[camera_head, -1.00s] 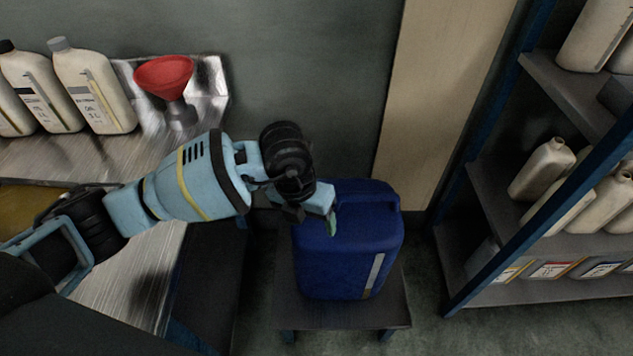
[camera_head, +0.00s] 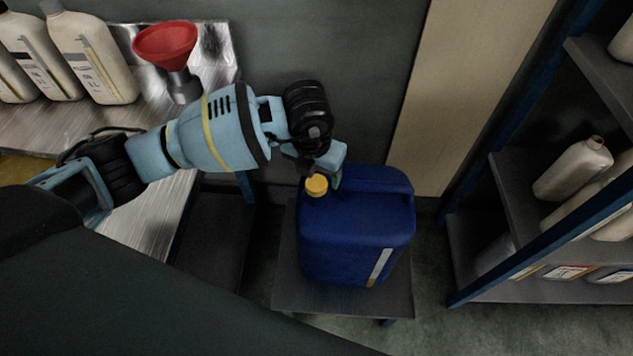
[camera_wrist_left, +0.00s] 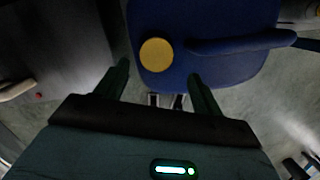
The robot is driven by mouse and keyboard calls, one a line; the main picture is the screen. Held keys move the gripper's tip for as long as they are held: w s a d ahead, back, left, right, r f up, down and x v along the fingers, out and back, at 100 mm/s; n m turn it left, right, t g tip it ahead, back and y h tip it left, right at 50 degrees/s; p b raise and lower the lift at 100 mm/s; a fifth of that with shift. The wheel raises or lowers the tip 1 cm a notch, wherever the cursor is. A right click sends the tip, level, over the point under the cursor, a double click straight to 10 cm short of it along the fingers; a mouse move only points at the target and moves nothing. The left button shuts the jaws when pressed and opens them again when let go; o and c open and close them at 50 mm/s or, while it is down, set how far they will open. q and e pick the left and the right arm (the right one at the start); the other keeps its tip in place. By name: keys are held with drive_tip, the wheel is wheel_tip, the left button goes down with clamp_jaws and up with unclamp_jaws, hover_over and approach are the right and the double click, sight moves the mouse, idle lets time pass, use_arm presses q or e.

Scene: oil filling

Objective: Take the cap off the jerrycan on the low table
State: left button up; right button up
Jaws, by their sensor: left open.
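A blue jerrycan (camera_head: 350,240) stands upright on a low table (camera_head: 290,296) in the head view. Its yellow cap (camera_head: 316,185) sits on the top left corner of the can. In the left wrist view the cap (camera_wrist_left: 156,55) lies just beyond the fingertips, on the blue can (camera_wrist_left: 215,20). My left gripper (camera_head: 322,172) is just behind the cap in the head view. It is open and empty; in the left wrist view its fingers (camera_wrist_left: 158,72) are spread to either side below the cap. I cannot tell whether a finger touches the can. My right gripper is not in view.
A metal workbench (camera_head: 150,215) at the left carries several pale bottles (camera_head: 95,60) and a red funnel (camera_head: 166,45). A shelf rack (camera_head: 520,185) with pale containers (camera_head: 574,168) stands at the right. Open floor lies between low table and rack.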

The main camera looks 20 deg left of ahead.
sight(317, 182)
use_arm(q)
drive_tip(key=f, duration=0.3)
drive_tip(key=w+f, duration=0.1)
drive_tip(key=f, duration=0.1)
drive_tip(key=shift+a, duration=0.25)
drive_tip(key=c, duration=1)
drive_tip(key=shift+r, duration=0.1)
drive_tip(key=shift+w+r, duration=0.1)
drive_tip(key=shift+r, duration=0.4)
drive_tip(key=shift+s+d+r, duration=0.1)
drive_tip(key=shift+s+r, duration=0.2)
drive_tip(key=shift+r, duration=0.35)
drive_tip(key=shift+s+d+r, duration=0.1)
drive_tip(key=shift+s+r, duration=0.15)
drive_tip(key=shift+r, duration=0.35)
drive_tip(key=s+d, duration=0.1)
drive_tip(key=s, duration=0.3)
drive_tip(key=s+d+r, duration=0.1)
drive_tip(key=s, duration=0.4)
drive_tip(key=s+d, duration=0.2)
drive_tip(key=s, duration=0.3)
drive_tip(key=shift+s+r, duration=0.2)
